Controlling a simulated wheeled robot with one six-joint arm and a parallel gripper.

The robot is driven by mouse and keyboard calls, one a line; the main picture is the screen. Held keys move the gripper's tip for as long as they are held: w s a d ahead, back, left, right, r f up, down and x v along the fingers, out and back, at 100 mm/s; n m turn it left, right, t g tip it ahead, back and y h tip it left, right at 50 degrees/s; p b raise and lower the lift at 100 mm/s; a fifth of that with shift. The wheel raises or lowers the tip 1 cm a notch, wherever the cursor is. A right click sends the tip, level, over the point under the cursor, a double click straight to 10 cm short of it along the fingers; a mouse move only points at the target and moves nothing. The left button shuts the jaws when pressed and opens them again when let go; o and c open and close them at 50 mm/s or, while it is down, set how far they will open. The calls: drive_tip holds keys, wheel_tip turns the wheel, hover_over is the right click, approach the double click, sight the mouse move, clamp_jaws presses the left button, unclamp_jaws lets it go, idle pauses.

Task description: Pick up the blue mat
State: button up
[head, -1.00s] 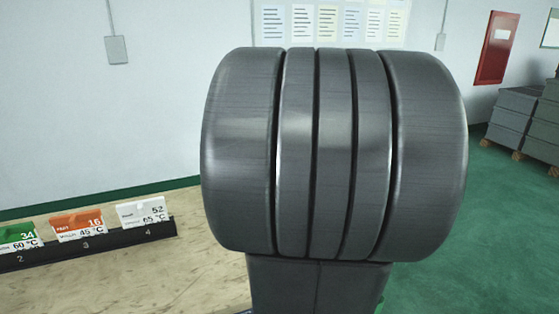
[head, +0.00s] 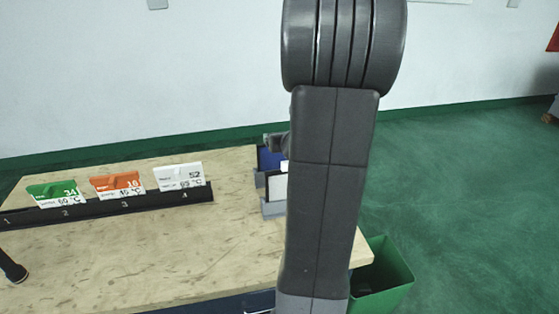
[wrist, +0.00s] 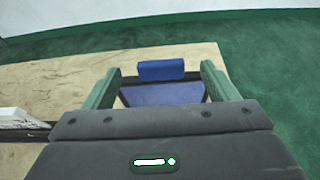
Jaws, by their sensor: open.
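I see no contact between fingers and mat. In the head view, a blue piece (head: 268,158) shows just left of my arm, behind a white card in a grey holder. My arm hides the rest of it and most of my gripper.
The wooden table (head: 150,260) carries a black numbered rack (head: 110,205) with green, orange and white cards on the left. A black-handled thing (head: 12,268) lies at the left edge. A green bin (head: 385,275) stands on the floor right of the table.

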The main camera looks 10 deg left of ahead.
hover_over(280, 157)
drive_tip(key=w, duration=0.2)
drive_tip(key=shift+f, duration=1.4)
drive_tip(key=shift+a, duration=0.35)
drive_tip(key=shift+c, duration=0.4)
drive_tip(key=c, duration=1.3)
